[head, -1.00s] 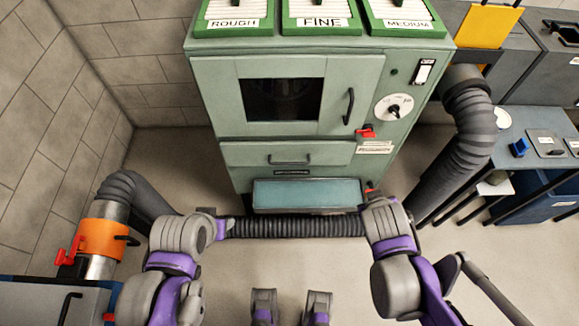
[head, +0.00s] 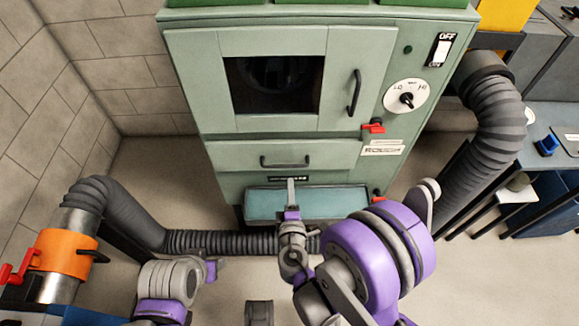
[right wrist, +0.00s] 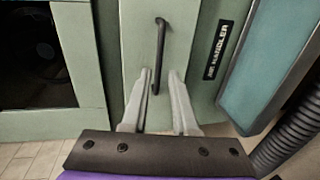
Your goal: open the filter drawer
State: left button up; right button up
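The filter drawer (head: 325,154) is a pale green front below the windowed door of the green cabinet, and looks shut. Its dark bar handle (head: 285,163) shows in the head view and in the right wrist view (right wrist: 160,50). My right gripper (head: 291,184) is just below and in front of the handle in the head view. In the right wrist view its two grey fingers (right wrist: 160,76) are apart, with one end of the handle appearing between them; I cannot tell whether they touch it. My left arm is at the lower left; its fingers do not show.
The door (head: 190,75) above has a dark handle (head: 354,93). A dial (head: 406,96) and a red latch (head: 374,127) are to its right. A teal panel (head: 330,203) lies below the drawer. Ribbed ducts (head: 200,242) run along the floor and right side (head: 492,115).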

aim_at(290, 165)
jog(key=p+x, duration=0.2)
jog(key=x, duration=0.1)
jog(key=p+x, duration=0.1)
jog(key=x, duration=0.1)
jog(key=shift+d+r, duration=0.1)
jog(key=shift+r, duration=0.15)
jog(key=x, duration=0.5)
jog(key=shift+f, duration=0.15)
grip_shut()
dwell(0.9)
